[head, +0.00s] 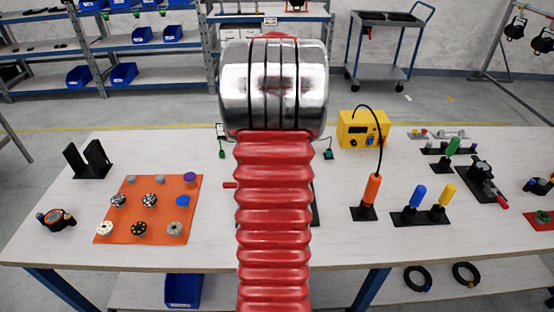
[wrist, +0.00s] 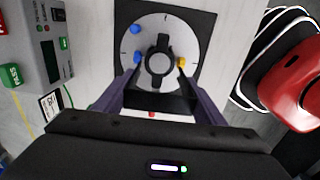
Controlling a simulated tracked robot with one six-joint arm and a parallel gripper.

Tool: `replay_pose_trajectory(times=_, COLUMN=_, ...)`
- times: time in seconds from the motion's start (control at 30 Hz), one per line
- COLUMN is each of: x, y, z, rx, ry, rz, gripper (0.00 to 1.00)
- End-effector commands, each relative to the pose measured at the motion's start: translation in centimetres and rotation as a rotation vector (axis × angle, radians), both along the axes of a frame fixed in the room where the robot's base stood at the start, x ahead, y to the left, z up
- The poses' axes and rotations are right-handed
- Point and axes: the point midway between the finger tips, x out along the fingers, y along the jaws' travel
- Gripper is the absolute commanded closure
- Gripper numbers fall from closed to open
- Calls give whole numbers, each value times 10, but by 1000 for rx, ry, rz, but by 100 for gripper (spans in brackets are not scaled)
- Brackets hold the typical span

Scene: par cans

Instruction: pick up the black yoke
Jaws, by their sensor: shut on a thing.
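My gripper (wrist: 160,72) shows in the wrist view, its two dark purple fingers reaching up from the bottom. A black yoke (wrist: 160,44), a ring-shaped part with a tab at each end, lies between the fingertips, and the gripper is shut on it. The yoke is over a white round dial (wrist: 185,35) on a black square base (wrist: 205,22). I cannot tell whether it still touches the dial. Blue knobs and a yellow knob sit beside it. In the head view my own arm hides the gripper, the yoke and most of the dial.
A grey box with a green display (wrist: 45,60) and a green PASS block (wrist: 12,75) are left of the dial. In the head view, an orange mat (head: 185,220) with small parts is left, and a yellow box (head: 350,128) and an orange-handled tool (head: 371,190) are right.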

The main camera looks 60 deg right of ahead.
Motion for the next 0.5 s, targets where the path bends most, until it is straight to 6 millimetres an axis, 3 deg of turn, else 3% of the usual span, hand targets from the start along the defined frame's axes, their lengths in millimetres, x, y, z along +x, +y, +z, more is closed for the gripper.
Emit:
replay_pose_trajectory(times=0.13, x=0, y=0, z=8, rx=-2, ry=-1, rz=0, gripper=60)
replay_pose_trajectory(times=0.5, x=0, y=0, z=8, rx=-1, ry=0, rz=0, gripper=60)
